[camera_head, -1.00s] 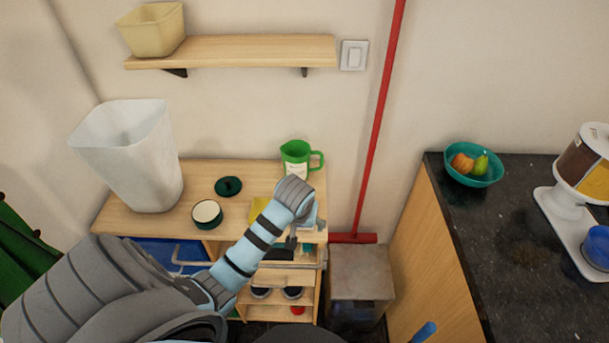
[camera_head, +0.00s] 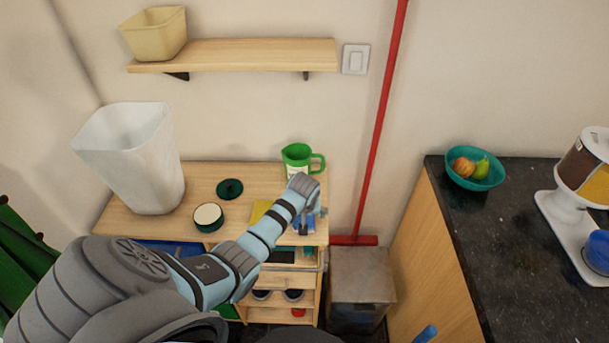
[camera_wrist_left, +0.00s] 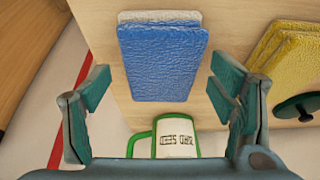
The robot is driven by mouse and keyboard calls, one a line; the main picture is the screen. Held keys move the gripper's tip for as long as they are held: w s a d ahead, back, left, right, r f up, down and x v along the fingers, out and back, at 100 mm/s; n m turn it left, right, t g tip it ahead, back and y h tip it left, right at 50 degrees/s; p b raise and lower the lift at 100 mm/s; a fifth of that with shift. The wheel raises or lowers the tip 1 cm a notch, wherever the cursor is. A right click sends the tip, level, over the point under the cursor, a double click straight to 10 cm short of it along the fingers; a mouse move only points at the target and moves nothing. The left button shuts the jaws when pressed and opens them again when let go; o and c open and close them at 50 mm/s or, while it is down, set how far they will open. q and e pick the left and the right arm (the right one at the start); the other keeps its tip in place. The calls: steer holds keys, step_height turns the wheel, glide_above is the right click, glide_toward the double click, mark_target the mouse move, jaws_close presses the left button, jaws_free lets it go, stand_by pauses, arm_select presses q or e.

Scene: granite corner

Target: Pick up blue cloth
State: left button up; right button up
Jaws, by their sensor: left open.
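The blue cloth (camera_wrist_left: 163,62) lies flat on the wooden cabinet top, on top of a greyish-white cloth (camera_wrist_left: 160,16) whose edge shows beyond it. In the head view only bits of blue show beside my left gripper (camera_head: 305,228), which partly hides the cloth. In the left wrist view my left gripper (camera_wrist_left: 160,88) is open and empty. Its two fingers stand on either side of the blue cloth's near part, apart from it. I cannot tell the exact height above the cloth. My right gripper is not in view.
A green jug (camera_head: 298,158) stands just behind the cloths, close to my left gripper. A yellow cloth (camera_wrist_left: 285,60) lies to one side. A round tin (camera_head: 208,215), its dark lid (camera_head: 229,188) and a white bin (camera_head: 135,160) share the cabinet top. A red broom (camera_head: 378,130) leans at right.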

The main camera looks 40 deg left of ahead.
arm_select(q)
steer(key=shift+f, duration=0.25)
stand_by(0.4)
steer(key=c, duration=1.3)
steer(key=shift+o, duration=0.2)
steer(key=shift+r, duration=0.1)
